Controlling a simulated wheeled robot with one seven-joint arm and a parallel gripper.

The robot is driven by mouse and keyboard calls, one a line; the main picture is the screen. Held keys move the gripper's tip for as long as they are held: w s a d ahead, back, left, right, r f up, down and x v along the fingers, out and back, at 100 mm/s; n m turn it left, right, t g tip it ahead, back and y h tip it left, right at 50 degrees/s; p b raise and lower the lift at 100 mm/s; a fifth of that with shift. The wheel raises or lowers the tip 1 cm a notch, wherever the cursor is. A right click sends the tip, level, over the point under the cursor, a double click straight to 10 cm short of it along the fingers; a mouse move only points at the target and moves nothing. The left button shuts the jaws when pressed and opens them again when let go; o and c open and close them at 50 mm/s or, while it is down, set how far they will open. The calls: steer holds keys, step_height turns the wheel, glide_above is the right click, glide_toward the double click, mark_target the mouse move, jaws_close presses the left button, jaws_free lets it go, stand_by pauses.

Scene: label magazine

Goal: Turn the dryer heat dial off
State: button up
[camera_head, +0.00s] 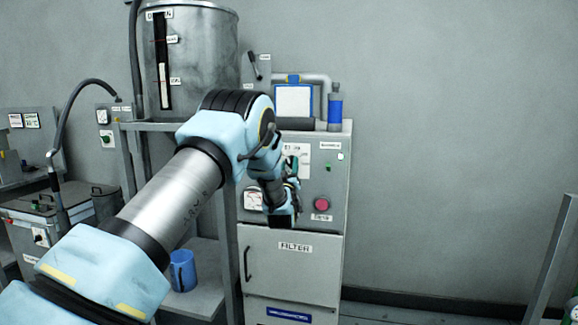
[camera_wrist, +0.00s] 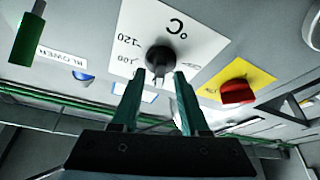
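The heat dial (camera_wrist: 160,58) is a black round knob on a white plate (camera_wrist: 182,28) marked °C, with 100 and 120 legible, in the wrist view. A small pointer-like part juts from the knob toward my fingers. My gripper (camera_wrist: 157,80) has its two teal fingers apart, with their tips on either side of the knob's lower part. I cannot tell whether they touch it. In the head view, my gripper (camera_head: 291,165) is at the cabinet's front panel, by a white plate (camera_head: 303,153). My arm hides the dial there.
A red knob on a yellow plate (camera_wrist: 238,92) sits beside the dial. A green handle (camera_wrist: 28,38) and a BLOWER label (camera_wrist: 62,56) are on the other side. The head view shows a red button (camera_head: 321,204), a gauge (camera_head: 253,200) and the filter door (camera_head: 305,262).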

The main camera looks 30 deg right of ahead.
jaws_close()
steer(key=shift+f+b, duration=0.1)
steer(key=shift+b, duration=0.45)
steer(key=n+b, duration=0.1)
steer(key=n+y+b, duration=0.1)
steer(key=b, duration=0.1)
steer(key=shift+f+n+t+b, duration=0.2)
steer(key=shift+n+t+b, duration=0.1)
steer(key=shift+n, duration=0.1)
steer(key=n+y+b, duration=0.2)
steer(key=n+b, duration=0.2)
steer(key=b, duration=0.2)
steer(key=shift+y, duration=0.3)
steer(key=n+y+b, duration=0.1)
steer(key=n+b, duration=0.2)
steer(key=shift+r+n, duration=0.15)
steer(key=shift+n, duration=0.25)
steer(key=n+y+b, duration=0.1)
steer(key=n+b, duration=0.1)
steer(key=shift+r+n+g, duration=0.1)
steer(key=shift+n+g, duration=0.3)
steer(key=n+g+b, duration=0.1)
steer(key=n, duration=0.1)
steer(key=n+y, duration=0.1)
steer(key=n, duration=0.1)
steer(key=shift+r+n+g+b, duration=0.2)
steer(key=shift+n+g+b, duration=0.1)
steer(key=shift+g+b, duration=0.1)
